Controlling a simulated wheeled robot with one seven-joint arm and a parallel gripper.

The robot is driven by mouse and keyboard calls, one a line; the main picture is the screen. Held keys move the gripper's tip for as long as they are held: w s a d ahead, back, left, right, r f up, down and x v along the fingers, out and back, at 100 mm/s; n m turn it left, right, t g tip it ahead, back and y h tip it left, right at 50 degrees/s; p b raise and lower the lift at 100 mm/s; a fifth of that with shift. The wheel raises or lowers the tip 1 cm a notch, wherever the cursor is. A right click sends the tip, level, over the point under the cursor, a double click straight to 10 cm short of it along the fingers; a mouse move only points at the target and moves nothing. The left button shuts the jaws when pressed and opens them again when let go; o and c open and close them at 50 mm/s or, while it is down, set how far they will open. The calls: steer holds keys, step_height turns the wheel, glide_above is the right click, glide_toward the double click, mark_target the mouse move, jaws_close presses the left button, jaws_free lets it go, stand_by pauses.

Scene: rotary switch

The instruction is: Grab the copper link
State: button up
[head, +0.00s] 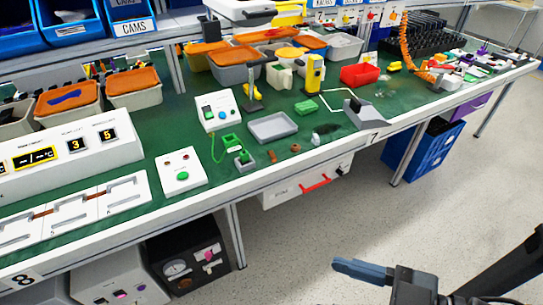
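Two small copper-brown pieces lie on the green bench mat near its front edge: an elongated one (272,156) and a rounder one (295,148). Both are too small to tell for certain which is the copper link. Brown copper-coloured strips (97,194) also show in the white slotted fixture (125,192) at the left. My gripper (340,264) is at the lower right, over the floor in front of the bench and well away from the pieces. One dark finger shows, pointing left. Its opening is not clear, and nothing is seen held.
A grey tray (273,127) stands just behind the copper pieces. A white box with a green button (182,172) and a small green-and-grey part (244,160) are to their left. A grey angled device (364,110) stands right.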

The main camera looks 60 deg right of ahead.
steer(key=shift+c, duration=0.8)
steer(key=w+d+f, duration=0.1)
steer(key=w+f, duration=0.1)
steer(key=f, duration=0.1)
steer(key=w+d+f+g+h, duration=0.1)
steer(key=w+d+f, duration=0.1)
steer(key=w+f, duration=0.1)
steer(key=w+d+f+g+h, duration=0.1)
steer(key=w+d+f, duration=0.1)
steer(key=f, duration=0.2)
steer(key=shift+w+d+f+m, duration=0.15)
steer(key=shift+d+f+m, duration=0.1)
steer(key=shift+m, duration=0.15)
steer(key=shift+c, duration=0.6)
steer(key=m+g+h+b, duration=0.1)
steer(key=m+g, duration=0.7)
steer(key=g, duration=0.2)
glide_toward(272, 155)
steer(key=shift+p+x, duration=0.35)
steer(key=shift+x, duration=3.8)
steer(key=shift+t, duration=0.3)
steer(key=shift+c, duration=0.4)
